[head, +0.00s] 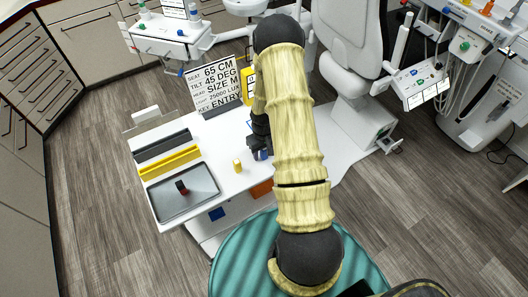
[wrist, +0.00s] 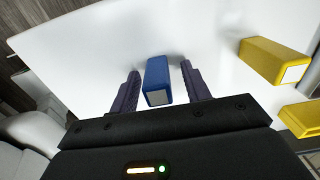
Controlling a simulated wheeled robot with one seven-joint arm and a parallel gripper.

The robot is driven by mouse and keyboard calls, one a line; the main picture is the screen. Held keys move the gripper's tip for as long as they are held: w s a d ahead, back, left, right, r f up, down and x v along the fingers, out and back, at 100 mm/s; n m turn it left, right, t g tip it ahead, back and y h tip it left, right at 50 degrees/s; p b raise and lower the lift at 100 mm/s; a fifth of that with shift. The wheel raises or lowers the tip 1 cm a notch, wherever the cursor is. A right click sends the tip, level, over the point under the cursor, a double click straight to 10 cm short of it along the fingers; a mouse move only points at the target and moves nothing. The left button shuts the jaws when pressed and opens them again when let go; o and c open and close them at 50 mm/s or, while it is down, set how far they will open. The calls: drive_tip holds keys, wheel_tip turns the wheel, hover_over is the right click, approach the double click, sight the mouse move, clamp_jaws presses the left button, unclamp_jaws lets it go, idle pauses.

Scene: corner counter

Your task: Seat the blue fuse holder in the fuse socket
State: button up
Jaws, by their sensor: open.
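The blue fuse holder (wrist: 158,80) is a small block with a grey end face on the white surface in the wrist view. My gripper (wrist: 160,72) is open, with one dark finger on each side of the block and a narrow gap showing on both sides. In the head view my gripper (head: 260,147) is low over the right part of the white table (head: 218,150), and a bit of blue (head: 263,155) shows at its fingers. The rest there is hidden by my arm. I cannot make out which thing is the fuse socket.
Two yellow blocks (wrist: 272,60) (wrist: 304,117) lie to the right in the wrist view. In the head view a small yellow piece (head: 238,165) stands left of my gripper. A grey tray (head: 160,208) holds a dark red piece. A printed sign (head: 217,86) stands behind.

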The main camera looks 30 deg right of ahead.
drive_tip(key=shift+c, duration=0.5)
clamp_jaws()
wheel_tip(320, 180, up, 10)
drive_tip(key=shift+r+b, duration=0.1)
drive_tip(key=shift+b, duration=0.75)
